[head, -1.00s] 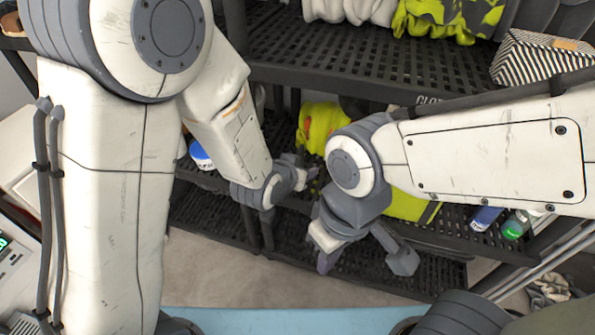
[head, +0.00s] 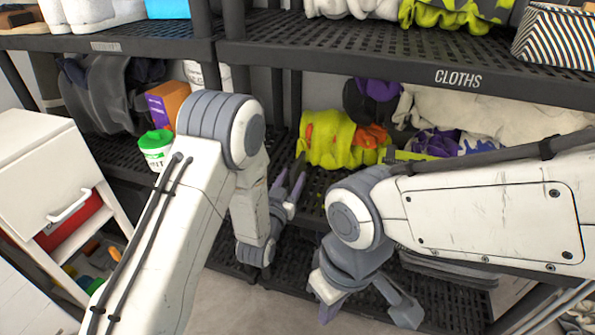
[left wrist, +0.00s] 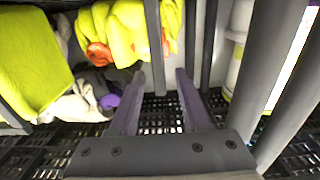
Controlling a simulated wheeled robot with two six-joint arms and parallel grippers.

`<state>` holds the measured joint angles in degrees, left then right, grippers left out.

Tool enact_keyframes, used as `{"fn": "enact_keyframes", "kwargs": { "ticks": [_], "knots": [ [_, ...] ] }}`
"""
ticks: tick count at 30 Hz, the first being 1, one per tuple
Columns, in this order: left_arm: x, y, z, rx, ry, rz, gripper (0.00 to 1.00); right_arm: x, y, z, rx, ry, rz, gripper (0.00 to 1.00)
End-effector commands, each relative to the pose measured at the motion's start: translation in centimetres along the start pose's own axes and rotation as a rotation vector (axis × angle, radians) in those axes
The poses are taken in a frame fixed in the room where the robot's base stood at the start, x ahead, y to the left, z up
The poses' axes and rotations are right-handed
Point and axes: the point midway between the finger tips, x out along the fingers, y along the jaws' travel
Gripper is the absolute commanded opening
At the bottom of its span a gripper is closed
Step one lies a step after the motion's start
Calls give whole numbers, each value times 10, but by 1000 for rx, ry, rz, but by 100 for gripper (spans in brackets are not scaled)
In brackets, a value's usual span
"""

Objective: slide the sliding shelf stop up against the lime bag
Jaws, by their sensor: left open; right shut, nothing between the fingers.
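The lime bag (head: 328,140), yellow-green with orange patches, lies on the middle shelf; it also shows at the top of the left wrist view (left wrist: 125,30). A flat lime panel (head: 412,155), which looks like the sliding shelf stop, stands right of the bag, partly behind my right arm. In the left wrist view the panel (left wrist: 32,65) is at the left, apart from the bag. My left gripper (head: 290,178) is open and empty, below and left of the bag; its fingers (left wrist: 159,95) frame shelf grating and a dark post. My right gripper (head: 328,312) is shut and empty, lower down.
Purple and cream cloths (head: 440,140) lie around the panel. Dark shelf posts (head: 232,90) and the upper shelf edge (head: 400,65) frame the space. A green-lidded tub (head: 156,148), an orange box (head: 168,100) and a white drawer unit (head: 45,165) stand left.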

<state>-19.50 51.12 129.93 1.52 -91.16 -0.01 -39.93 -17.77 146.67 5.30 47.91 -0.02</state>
Motion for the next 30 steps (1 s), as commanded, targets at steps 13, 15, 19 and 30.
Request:
{"fn": "enact_keyframes", "kwargs": {
  "ticks": [13,15,19,30],
  "knots": [
    [45,0,0,0,-1,0,48,7,0,0,0,0,0,0],
    [45,0,0,0,-2,0,48,7,0,0,0,0,0,0],
    [45,0,0,0,-2,1,48,7,0,0,0,0,0,0],
    [44,0,0,0,-2,1,0,7,0,0,0,0,0,0]
  ]
}}
